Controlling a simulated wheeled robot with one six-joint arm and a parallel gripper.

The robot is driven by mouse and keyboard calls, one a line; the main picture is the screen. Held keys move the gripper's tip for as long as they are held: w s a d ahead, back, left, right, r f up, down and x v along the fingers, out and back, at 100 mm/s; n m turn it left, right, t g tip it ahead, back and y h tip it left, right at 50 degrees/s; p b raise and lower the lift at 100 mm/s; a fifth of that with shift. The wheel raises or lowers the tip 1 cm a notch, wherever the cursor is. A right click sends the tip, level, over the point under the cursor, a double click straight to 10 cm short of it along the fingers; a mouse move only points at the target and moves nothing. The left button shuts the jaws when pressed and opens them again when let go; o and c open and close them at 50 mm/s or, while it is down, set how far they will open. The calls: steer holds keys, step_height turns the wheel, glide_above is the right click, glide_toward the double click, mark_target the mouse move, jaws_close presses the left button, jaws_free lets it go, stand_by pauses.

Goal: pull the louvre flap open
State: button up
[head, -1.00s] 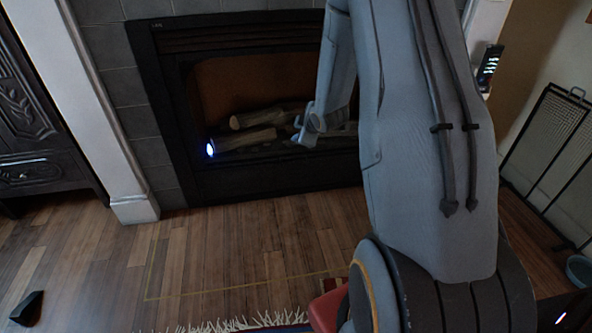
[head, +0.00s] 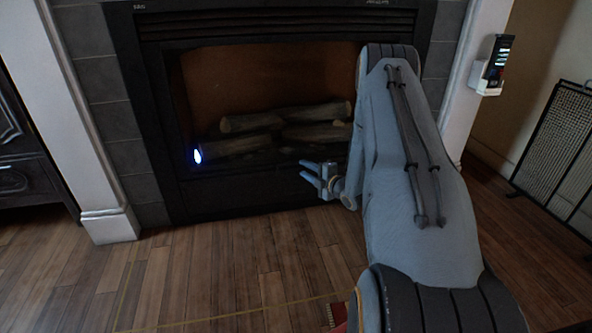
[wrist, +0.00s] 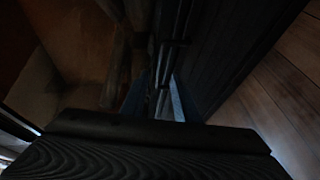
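The black fireplace has a dark lower panel (head: 245,192) beneath its log opening, and a slatted louvre band (head: 270,27) along its top. I cannot tell which of these is the flap; neither looks visibly swung out. My gripper (head: 304,173) is low in front of the lower panel, its two blue-grey fingers apart and nothing seen between them.
Logs (head: 290,124) lie in the fireplace opening, with a glowing blue-white light (head: 197,156) at its left. White pillars (head: 75,130) flank the surround. A mesh screen (head: 560,140) stands at the right.

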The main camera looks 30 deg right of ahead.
mark_target(294, 163)
steer(key=b+x, duration=0.3)
steer(key=x, duration=0.3)
steer(key=shift+w+a, duration=0.1)
steer(key=shift+w, duration=0.1)
jaws_close()
